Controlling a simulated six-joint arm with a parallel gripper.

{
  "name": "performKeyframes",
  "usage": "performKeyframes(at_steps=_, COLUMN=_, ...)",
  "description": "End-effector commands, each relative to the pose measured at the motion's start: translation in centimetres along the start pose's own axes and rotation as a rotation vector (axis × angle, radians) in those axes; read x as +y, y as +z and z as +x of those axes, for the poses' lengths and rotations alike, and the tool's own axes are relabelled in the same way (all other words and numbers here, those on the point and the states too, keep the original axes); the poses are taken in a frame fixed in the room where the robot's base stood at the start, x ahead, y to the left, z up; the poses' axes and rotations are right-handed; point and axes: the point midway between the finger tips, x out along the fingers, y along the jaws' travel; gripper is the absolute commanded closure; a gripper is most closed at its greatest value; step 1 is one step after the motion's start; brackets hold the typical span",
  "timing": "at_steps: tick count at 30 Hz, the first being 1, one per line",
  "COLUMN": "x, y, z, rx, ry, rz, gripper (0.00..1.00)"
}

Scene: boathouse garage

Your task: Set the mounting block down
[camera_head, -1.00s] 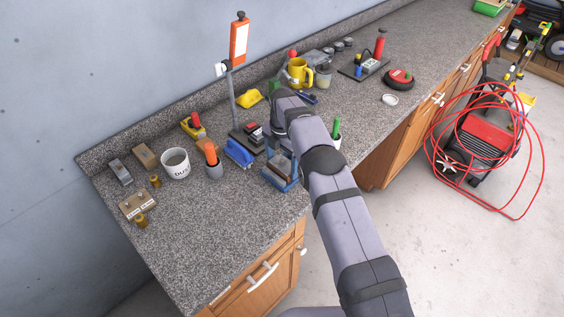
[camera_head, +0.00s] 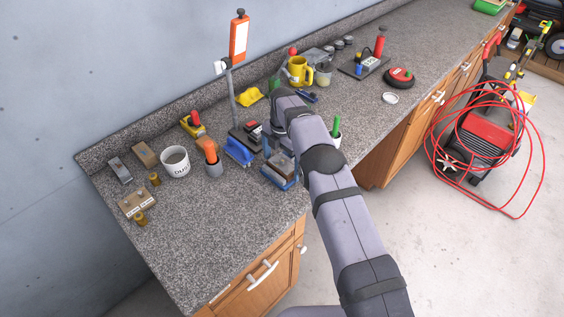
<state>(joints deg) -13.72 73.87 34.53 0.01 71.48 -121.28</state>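My arm reaches over the workbench from the lower right, and its wrist bends down near the middle of the counter. My gripper (camera_head: 277,146) is mostly hidden by the wrist and the things beside it, so its fingers cannot be made out clearly. Just below it is a blue holder (camera_head: 280,184) with a grey-brown block (camera_head: 283,163) in or over it. This block may be the mounting block. I cannot tell whether my gripper holds it or whether it rests on the blue part.
Close left stand a blue brush-like item (camera_head: 239,152), an orange-handled tool in a cup (camera_head: 211,158) and a white tub (camera_head: 175,162). A tan block (camera_head: 137,203) lies far left. A yellow mug (camera_head: 299,71) stands behind the wrist. The front left counter (camera_head: 220,230) is clear.

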Motion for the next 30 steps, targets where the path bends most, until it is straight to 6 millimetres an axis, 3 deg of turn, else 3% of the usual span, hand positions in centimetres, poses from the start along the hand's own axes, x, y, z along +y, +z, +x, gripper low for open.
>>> performKeyframes(at_steps=11, x=0.0, y=0.0, z=-0.3, rx=0.0, ry=0.0, rz=0.0, gripper=0.0)
performKeyframes(at_steps=24, x=0.1, y=0.1, z=-5.7, rx=-0.002, ry=0.003, rz=0.0, gripper=0.0)
performKeyframes(at_steps=30, x=0.0, y=0.0, z=-7.2, rx=-0.001, ry=0.001, rz=0.0, gripper=0.0)
